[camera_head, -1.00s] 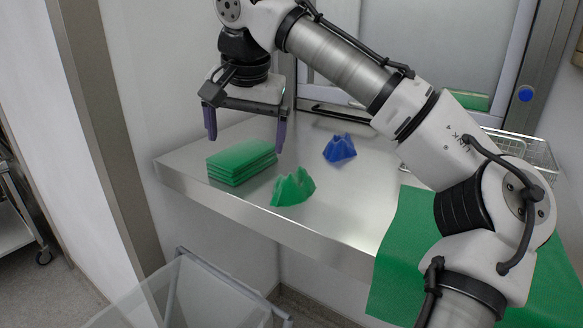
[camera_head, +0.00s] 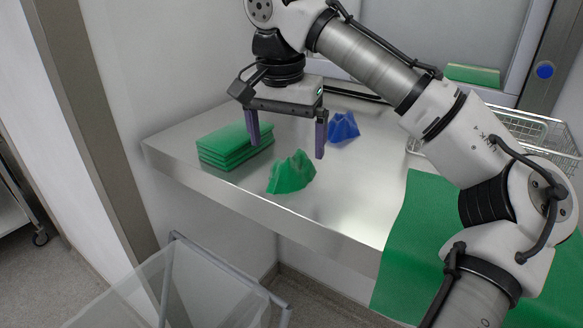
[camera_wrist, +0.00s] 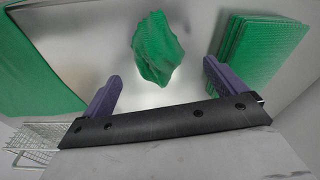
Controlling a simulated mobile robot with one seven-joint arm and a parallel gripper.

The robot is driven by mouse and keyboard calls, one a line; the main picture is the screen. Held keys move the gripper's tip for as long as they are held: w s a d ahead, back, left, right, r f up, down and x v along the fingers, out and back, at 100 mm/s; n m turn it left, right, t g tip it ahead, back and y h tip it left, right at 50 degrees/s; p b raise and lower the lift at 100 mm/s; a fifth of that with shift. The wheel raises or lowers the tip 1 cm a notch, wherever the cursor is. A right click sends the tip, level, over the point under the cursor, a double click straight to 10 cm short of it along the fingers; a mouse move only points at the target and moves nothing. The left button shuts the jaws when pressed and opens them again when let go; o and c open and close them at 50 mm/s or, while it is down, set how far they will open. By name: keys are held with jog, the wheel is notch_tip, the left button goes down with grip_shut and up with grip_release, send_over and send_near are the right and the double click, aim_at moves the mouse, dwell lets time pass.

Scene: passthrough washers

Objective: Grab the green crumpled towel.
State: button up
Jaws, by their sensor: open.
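The green crumpled towel (camera_head: 291,174) stands in a peaked heap on the steel table, near its front edge. It also shows in the wrist view (camera_wrist: 157,48), between the lines of the two fingers and beyond their tips. My gripper (camera_head: 287,146) is open and empty, with its purple fingers pointing down. It hangs above and a little behind the towel in the head view, apart from it. In the wrist view my gripper (camera_wrist: 160,82) has one finger to each side of the towel's near end.
A stack of folded green towels (camera_head: 234,147) lies left of the crumpled one. A blue crumpled towel (camera_head: 343,127) lies behind it to the right. A flat green cloth (camera_head: 420,235) covers the table's right part. A wire basket (camera_head: 540,135) stands at the back right.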

aim_at(291, 159)
jog(key=f, duration=0.1)
jog(key=f+p, duration=0.1)
jog(key=f, duration=0.1)
jog(key=d+f, duration=0.1)
jog(key=shift+w+f, duration=0.15)
jog(key=shift+w, duration=0.2)
jog(key=shift+f, duration=0.45)
jog(key=c, duration=1.1)
jog(key=shift+r, duration=0.1)
notch_tip(291, 159, up, 20)
jog(key=p, duration=0.5)
jog(key=shift+p, duration=0.35)
